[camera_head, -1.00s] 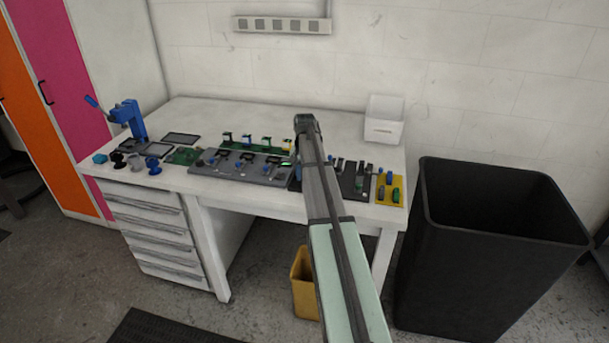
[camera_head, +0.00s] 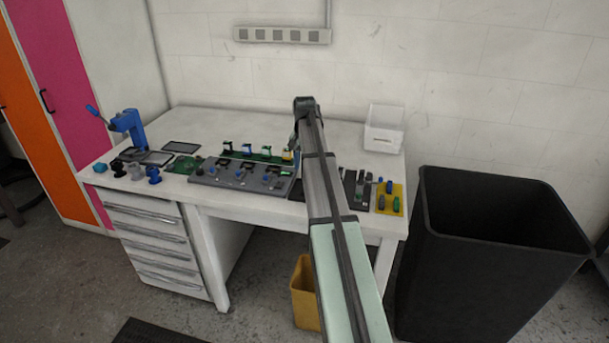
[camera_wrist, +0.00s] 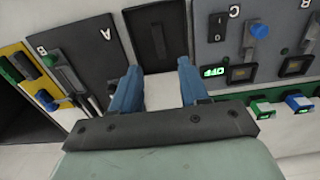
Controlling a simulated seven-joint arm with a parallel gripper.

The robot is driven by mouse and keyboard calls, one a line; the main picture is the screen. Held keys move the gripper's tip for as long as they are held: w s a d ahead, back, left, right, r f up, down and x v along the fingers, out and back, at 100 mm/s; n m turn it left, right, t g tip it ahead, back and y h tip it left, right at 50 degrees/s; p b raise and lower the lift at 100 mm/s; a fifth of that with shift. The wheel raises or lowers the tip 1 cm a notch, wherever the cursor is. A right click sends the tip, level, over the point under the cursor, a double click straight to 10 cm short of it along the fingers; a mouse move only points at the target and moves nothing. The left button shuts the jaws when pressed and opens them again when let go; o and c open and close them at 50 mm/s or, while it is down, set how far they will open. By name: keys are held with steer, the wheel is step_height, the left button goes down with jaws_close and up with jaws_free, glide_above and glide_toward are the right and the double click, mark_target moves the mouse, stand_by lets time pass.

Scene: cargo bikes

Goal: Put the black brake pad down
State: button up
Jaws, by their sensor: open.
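My gripper (camera_wrist: 156,90) is open in the wrist view, its two blue fingers apart with only pale tabletop visible between them. Ahead of the fingers is a dark flat panel (camera_wrist: 140,39) with a raised rim and a small slot. I cannot tell whether the black brake pad is on it. A dark board (camera_wrist: 97,40) marked A and B lies to the left, with grey and black parts on it; I cannot make out which, if any, is the brake pad. In the head view my arm hides the fingertips and part of the bench.
A grey board (camera_wrist: 212,57) with switches, a blue knob and a lit green display lies right of the fingers. A yellow board (camera_head: 382,207) holds green and blue pieces. A white bin (camera_head: 384,138) stands behind. A large black bin (camera_head: 490,280) stands right of the bench.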

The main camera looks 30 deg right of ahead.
steer(key=shift+r, duration=1.7)
